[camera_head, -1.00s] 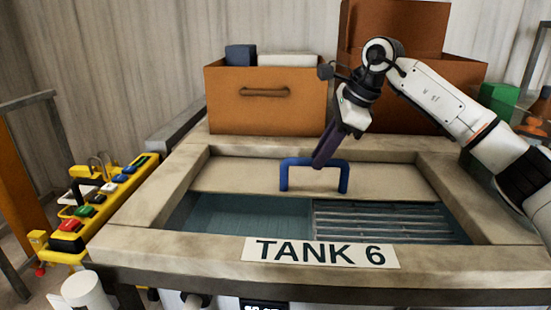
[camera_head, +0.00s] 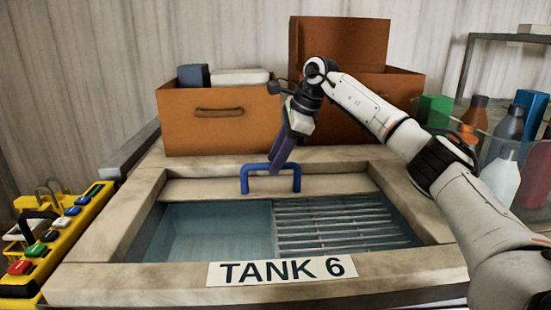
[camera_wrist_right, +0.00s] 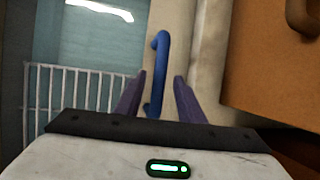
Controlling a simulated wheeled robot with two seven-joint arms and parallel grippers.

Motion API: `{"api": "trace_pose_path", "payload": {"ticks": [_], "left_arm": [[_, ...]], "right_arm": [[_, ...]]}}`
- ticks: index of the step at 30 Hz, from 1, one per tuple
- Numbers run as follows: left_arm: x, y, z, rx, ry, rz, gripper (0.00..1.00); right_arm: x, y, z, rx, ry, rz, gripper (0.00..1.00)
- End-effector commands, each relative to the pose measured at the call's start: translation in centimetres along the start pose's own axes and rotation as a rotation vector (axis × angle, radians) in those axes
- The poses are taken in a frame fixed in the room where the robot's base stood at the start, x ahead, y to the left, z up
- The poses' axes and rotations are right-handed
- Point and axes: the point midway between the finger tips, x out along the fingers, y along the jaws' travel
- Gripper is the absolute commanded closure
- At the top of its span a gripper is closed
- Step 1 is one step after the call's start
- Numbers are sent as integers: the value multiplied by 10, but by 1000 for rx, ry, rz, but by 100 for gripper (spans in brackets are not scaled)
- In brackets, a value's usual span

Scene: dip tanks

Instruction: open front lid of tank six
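Tank six has a stone-like rim (camera_head: 95,215) with a white "TANK 6" label (camera_head: 282,271) on its front edge. Its beige lid (camera_head: 212,188) shows as a narrow strip at the back of the opening, with most of the opening uncovered. A blue U-shaped handle (camera_head: 255,168) stands on the lid. My right gripper (camera_head: 279,167) is at the handle's top bar. In the right wrist view, its dark purple fingers (camera_wrist_right: 160,82) are apart, one on each side of the blue handle (camera_wrist_right: 158,72), with gaps visible. My left gripper is out of view.
Inside the tank are bluish liquid (camera_head: 205,230) and a slatted metal rack (camera_head: 345,225). A brown drawer box (camera_head: 220,118) and an open brown box (camera_head: 345,125) stand behind. A yellow button panel (camera_head: 68,238) is at left; bottles (camera_head: 503,175) are at right.

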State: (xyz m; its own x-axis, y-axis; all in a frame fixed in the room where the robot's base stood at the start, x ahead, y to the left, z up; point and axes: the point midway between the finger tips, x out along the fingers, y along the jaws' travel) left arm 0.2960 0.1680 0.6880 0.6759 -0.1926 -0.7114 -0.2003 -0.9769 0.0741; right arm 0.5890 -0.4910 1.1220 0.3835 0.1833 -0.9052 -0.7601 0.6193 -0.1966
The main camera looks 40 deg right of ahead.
Motion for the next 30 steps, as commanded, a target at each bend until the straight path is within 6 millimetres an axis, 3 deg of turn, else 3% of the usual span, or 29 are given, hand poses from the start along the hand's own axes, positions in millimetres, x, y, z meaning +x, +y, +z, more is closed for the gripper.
{"api": "trace_pose_path", "payload": {"ticks": [11, 24, 30], "left_arm": [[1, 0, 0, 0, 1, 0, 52], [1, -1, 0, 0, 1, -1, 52], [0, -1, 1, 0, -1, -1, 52]], "right_arm": [[-7, 0, 1, -1, 0, 1, 65], [-86, 0, 1, -1, -2, -1, 65], [-102, 0, 0, 0, 0, 0, 65]]}}
